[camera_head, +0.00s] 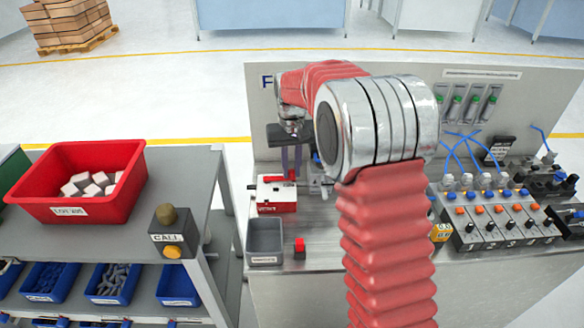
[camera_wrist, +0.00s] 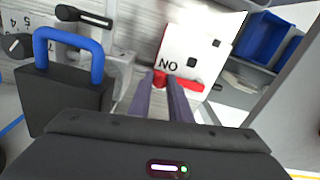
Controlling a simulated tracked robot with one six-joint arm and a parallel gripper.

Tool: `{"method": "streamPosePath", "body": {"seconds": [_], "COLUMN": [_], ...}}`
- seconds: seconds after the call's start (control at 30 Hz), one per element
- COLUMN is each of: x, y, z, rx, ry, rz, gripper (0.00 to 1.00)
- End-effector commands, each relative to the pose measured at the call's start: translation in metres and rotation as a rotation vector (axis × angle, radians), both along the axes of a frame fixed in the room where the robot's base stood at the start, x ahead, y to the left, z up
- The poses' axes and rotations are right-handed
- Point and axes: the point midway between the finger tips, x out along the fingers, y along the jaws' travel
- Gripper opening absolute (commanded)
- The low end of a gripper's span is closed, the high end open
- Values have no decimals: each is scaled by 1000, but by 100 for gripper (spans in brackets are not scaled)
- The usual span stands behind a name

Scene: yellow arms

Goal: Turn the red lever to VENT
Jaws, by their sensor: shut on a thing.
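The red lever (camera_head: 291,175) is on a white valve box (camera_head: 270,191) with a red front labelled VENT, at the left of the steel bench. In the wrist view my gripper (camera_wrist: 161,82) is shut on the lever, with red showing between the fingertips. The fingers hide part of the lever.
A grey bin (camera_head: 265,238) and a red button (camera_head: 299,246) stand in front of the box. A dark padlock with a blue shackle (camera_wrist: 70,55) is left of the fingers in the wrist view. Valves with blue tubes (camera_head: 480,180) fill the bench's right. A red crate (camera_head: 50,203) is left.

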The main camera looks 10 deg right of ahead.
Motion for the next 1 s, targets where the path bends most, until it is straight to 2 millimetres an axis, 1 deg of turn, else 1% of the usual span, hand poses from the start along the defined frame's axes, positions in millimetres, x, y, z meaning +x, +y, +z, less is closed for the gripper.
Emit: {"method": "streamPosePath", "body": {"seconds": [0.37,0.57,0.77,1.0], "x": [0,-3,-8,-21], "y": [0,1,2,8], "z": [0,0,1,0], "rx": [0,0,0,0], "ry": [0,0,-1,0], "rz": [-3,-34,-118,-293], "gripper": [0,0,0,0]}}
